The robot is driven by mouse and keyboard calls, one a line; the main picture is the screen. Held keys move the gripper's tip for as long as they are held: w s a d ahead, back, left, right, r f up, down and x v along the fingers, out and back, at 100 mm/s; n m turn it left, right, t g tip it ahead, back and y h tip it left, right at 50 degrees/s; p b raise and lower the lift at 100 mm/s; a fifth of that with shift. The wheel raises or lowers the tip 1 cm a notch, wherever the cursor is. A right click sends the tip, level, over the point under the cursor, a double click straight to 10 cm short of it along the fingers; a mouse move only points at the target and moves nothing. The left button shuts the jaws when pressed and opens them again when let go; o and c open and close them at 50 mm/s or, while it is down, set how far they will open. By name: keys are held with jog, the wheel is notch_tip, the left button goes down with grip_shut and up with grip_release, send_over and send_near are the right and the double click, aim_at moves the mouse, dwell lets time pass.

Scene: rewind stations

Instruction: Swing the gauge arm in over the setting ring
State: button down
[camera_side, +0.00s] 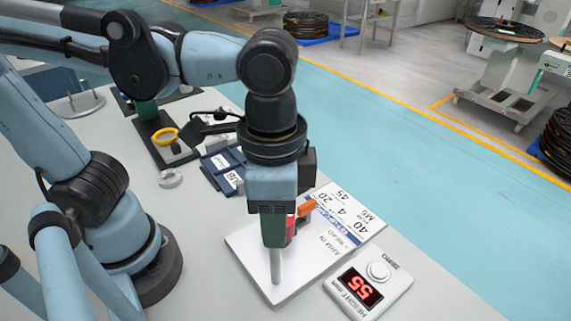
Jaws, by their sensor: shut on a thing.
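My gripper (273,240) points down over a white base plate (250,262) and is shut. A pale grey upright post (276,268) shows below its fingertips, standing on the plate. A red and orange part (304,209), which looks like the gauge arm, sticks out just right of the fingers; the fingers hide most of it and the grip itself. A small grey ring (170,178) lies on the table to the left, away from the plate. A yellow ring (164,136) sits on a dark stand behind it. I cannot tell which is the setting ring.
A white height readout (369,287) with a red "55" and a round button stands right of the plate. A dark blue tray (222,166) with labels lies behind left. The table's right edge is near the readout.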

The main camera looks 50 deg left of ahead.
dwell(0.4)
jog(key=c, duration=0.6)
grip_release()
jog(key=shift+o, duration=0.2)
notch_tip(320, 180, up, 12)
jog(key=w+a+f+n+t, duration=0.3)
jog(key=w+a+f, duration=0.2)
jog(key=a+f, duration=0.2)
jog(key=w+a+f+n+t, duration=0.4)
jog(key=a+f, duration=0.3)
jog(key=a, duration=0.3)
jog(key=shift+w+f+n, duration=0.15)
jog(key=shift+w+n, duration=0.15)
jog(key=shift+w, duration=0.4)
